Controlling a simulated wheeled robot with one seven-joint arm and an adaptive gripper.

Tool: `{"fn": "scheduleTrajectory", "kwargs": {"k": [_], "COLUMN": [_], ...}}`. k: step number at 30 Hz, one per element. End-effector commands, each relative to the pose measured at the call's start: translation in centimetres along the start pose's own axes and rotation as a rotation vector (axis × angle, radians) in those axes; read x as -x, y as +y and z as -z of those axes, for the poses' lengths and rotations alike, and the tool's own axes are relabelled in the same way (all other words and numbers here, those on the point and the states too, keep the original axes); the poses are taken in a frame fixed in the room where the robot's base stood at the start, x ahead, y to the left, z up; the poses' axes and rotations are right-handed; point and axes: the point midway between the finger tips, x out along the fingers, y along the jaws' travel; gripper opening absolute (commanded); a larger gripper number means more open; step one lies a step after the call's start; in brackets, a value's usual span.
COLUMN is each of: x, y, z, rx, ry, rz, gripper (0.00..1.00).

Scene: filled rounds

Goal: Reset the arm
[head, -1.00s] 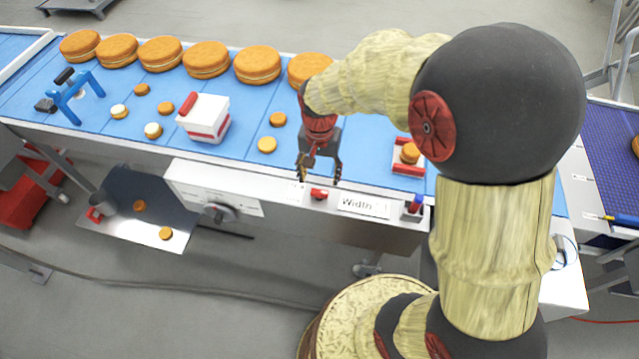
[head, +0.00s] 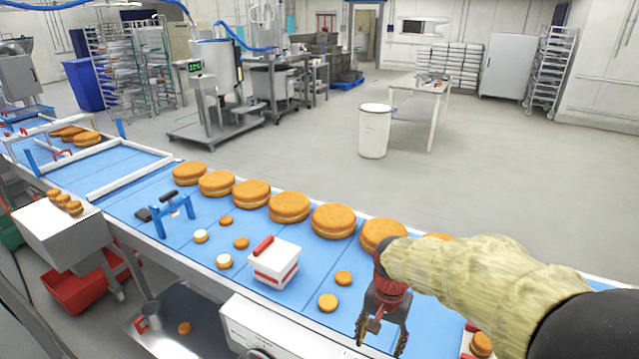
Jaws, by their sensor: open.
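My gripper (head: 381,343) hangs at the lower right of the head view, fingers pointing down, over the near edge of the blue conveyor belt (head: 215,255). Its fingers are spread and nothing is between them. My arm comes in from the right edge, bent, with a pale wrapped forearm. The fingertips reach close to the bottom of the picture, and the control panel below them is mostly cut off.
A row of large filled rounds (head: 289,207) lies along the belt's far side. A white box with a red handle (head: 274,262), small rounds (head: 327,303) and a blue frame (head: 173,215) stand left of my gripper. A white bin (head: 374,131) stands on open floor beyond.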

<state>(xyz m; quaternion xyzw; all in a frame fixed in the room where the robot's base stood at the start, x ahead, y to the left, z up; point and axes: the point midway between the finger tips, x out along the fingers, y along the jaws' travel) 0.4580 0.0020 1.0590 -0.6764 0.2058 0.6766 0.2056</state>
Motion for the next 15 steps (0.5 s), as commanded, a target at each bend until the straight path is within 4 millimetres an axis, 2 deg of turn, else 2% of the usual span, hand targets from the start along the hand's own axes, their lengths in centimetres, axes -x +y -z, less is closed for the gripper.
{"fn": "scheduleTrajectory", "kwargs": {"k": [3, 7, 15], "x": [-0.1, -0.8, 4.2], "y": [0.0, 1.4, 4.3], "z": [-0.1, -2.0, -6.3], "rx": [0.065, 0.195, 0.437], "ry": [-0.001, -0.029, 0.061], "rz": [-0.001, -0.016, 0.024], "gripper": [0.58, 0.58, 0.58]}}
